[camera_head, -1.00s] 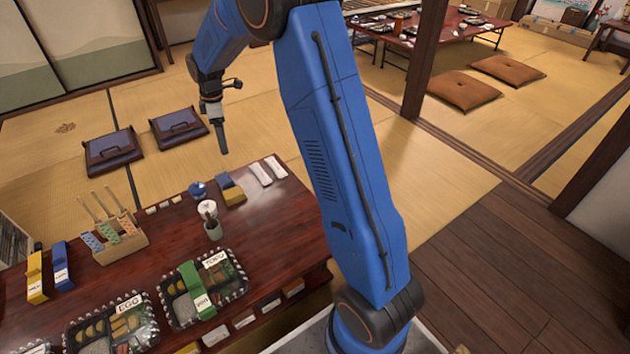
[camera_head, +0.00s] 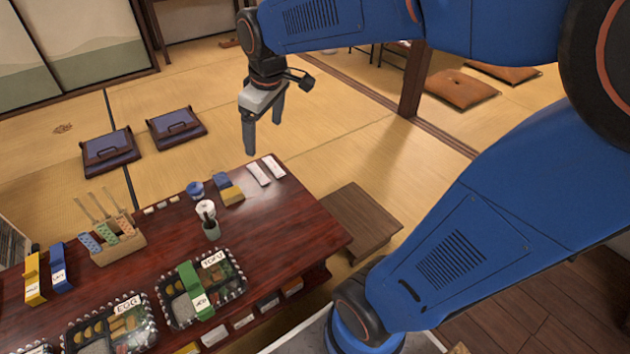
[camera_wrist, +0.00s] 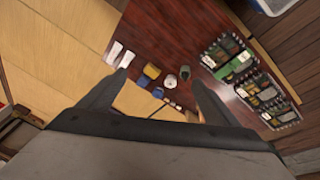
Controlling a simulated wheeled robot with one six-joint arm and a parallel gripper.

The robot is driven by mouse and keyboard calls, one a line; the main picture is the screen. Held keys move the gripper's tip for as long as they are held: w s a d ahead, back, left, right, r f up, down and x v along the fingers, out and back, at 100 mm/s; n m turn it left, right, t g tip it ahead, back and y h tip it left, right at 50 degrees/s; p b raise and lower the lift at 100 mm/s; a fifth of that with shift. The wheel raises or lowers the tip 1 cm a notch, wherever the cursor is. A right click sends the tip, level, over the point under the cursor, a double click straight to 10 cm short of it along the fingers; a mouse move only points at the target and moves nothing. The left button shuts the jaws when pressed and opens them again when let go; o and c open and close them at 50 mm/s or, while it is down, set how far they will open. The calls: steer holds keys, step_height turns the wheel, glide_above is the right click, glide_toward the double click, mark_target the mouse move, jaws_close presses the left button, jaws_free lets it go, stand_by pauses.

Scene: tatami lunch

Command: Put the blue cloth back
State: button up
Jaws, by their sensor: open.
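A small folded blue cloth (camera_head: 222,181) lies near the back edge of the dark red table (camera_head: 285,225), beside a folded yellow cloth (camera_head: 232,196). In the wrist view the blue cloth (camera_wrist: 143,81) shows next to the yellow one (camera_wrist: 151,71), between my fingers. A separate blue strip (camera_head: 61,270) with a white label lies at the table's left, beside a yellow strip (camera_head: 35,285). My gripper (camera_head: 264,138) is open and empty, with its fingers pointing down. It is in the air above the back of the table, apart from the cloths.
Two white packets (camera_head: 265,171) lie right of the cloths. A wooden holder (camera_head: 112,240) and labelled lunch boxes (camera_head: 205,290) stand left and in front. The table's right end is clear.

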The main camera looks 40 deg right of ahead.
steer(key=s+f+m, duration=0.1)
steer(key=s+m, duration=0.2)
steer(key=s, duration=0.6)
steer(key=s+d+f+m+t, duration=0.1)
steer(key=s+m, duration=0.2)
steer(key=s, duration=0.7)
steer(key=shift+s+f+t, duration=0.15)
steer(key=shift+f+t, duration=0.15)
steer(key=shift+f, duration=0.1)
